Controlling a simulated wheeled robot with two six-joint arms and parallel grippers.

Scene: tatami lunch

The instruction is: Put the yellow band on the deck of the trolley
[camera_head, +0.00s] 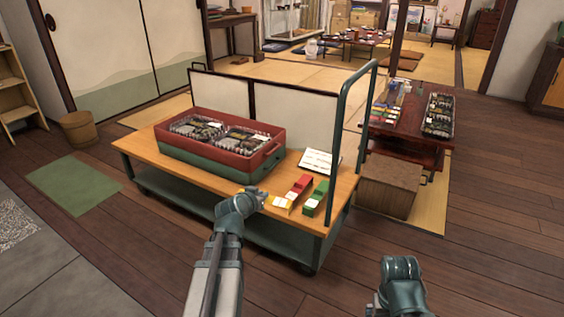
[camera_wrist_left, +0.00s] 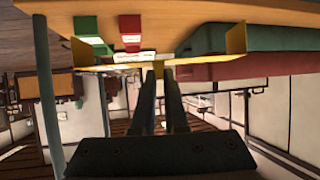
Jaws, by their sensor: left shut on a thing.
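My left gripper (camera_head: 263,196) is shut on the middle of the yellow band (camera_wrist_left: 200,59), a thin U-shaped strip with upturned ends. I cannot tell whether the band touches the deck. Of my right arm only the wrist shows at bottom right; its fingers are hidden.
A red crate (camera_head: 196,140) on a green one (camera_head: 190,160) holds clear-lidded boxes on the deck. A red holder (camera_head: 299,185), a green holder (camera_head: 317,195) and a white card (camera_head: 319,161) lie at its right. A teal handle rail (camera_head: 338,150) rises at the right end.

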